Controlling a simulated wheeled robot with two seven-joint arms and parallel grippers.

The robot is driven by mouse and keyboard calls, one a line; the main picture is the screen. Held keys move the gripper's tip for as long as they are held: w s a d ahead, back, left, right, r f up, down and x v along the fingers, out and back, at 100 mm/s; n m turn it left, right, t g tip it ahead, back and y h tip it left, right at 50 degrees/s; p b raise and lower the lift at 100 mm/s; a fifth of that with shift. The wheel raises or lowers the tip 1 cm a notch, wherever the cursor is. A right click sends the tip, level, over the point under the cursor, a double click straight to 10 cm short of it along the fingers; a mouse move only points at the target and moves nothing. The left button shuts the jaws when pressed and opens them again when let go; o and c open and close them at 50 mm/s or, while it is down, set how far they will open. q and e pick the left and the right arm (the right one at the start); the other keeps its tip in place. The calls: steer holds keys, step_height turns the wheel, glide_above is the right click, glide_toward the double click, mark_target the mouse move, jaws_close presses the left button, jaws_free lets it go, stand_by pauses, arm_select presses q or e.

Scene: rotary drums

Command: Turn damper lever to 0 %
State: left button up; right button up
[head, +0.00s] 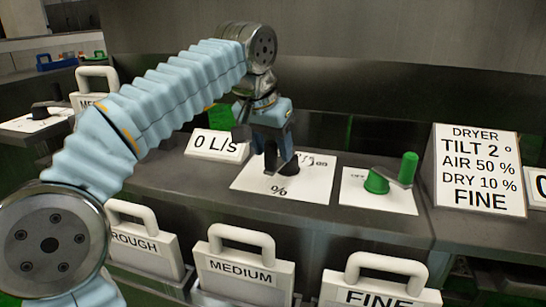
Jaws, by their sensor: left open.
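The damper plate (250,184), a white card with a % scale, lies on the grey counter near the middle of the head view. A dark lever (287,168) sits on it, largely covered by my gripper, so its exact angle is hard to read. My left gripper (272,160) reaches down over the plate from above. Its jaws are open and close around or beside the lever; I cannot tell whether they touch it. A sign reading 0 L/S (217,146) stands left of the plate. My right gripper is out of view.
A green crank (378,181) stands on another white card to the right. A sign (478,170) reads tilt 2°, air 50 %, dry 10 %, fine. Handled bins marked ROUGH (140,243), MEDIUM (240,270) and FINE (378,297) line the counter's front.

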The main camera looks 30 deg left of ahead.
arm_select(q)
steer(key=shift+w+f, duration=0.25)
steer(key=shift+f, duration=0.45)
jaws_close()
